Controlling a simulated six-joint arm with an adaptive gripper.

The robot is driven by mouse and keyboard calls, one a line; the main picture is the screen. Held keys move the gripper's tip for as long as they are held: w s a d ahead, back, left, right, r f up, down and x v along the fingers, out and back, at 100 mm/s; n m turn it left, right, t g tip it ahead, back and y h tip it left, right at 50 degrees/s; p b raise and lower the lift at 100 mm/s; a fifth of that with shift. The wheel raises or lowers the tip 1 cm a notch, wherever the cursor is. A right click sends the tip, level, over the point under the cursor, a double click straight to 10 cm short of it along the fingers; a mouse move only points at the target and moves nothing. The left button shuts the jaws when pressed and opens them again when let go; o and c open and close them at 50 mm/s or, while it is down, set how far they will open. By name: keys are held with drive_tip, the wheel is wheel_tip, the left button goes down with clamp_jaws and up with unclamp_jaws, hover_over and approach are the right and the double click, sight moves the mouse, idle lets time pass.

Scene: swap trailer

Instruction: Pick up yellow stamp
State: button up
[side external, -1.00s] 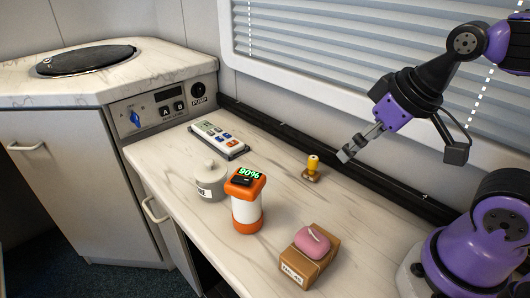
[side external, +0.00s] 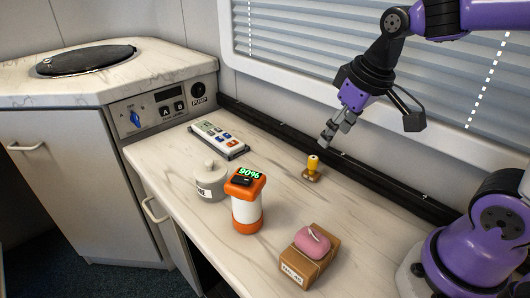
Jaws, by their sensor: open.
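The yellow stamp (side external: 313,166) stands upright on the marble-look counter, near the wall side. It has a yellow handle and a brown base. My gripper (side external: 326,141) is above it and slightly to the right in the picture, pointing down. The gripper is open and appears empty. A gap shows between its fingertips and the top of the stamp.
An orange and white canister (side external: 247,205), a lidded grey pot (side external: 210,182) and a remote-like device (side external: 219,140) stand left of the stamp. A cardboard box (side external: 296,270) with a pink item (side external: 312,242) is in front. A black rail (side external: 385,190) runs behind.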

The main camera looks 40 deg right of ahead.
sight(314, 158)
drive_tip(key=w+d+f, duration=0.1)
drive_tip(key=w+f, duration=0.1)
drive_tip(key=w+d+f+g, duration=0.1)
drive_tip(key=w+d+f, duration=0.1)
drive_tip(key=w+d+f+g, duration=0.1)
drive_tip(key=w+f, duration=0.2)
drive_tip(key=shift+d, duration=0.2)
drive_tip(key=f, duration=0.7)
drive_tip(key=shift+w+d+f, duration=0.25)
drive_tip(key=shift+w+f, duration=0.1)
clamp_jaws()
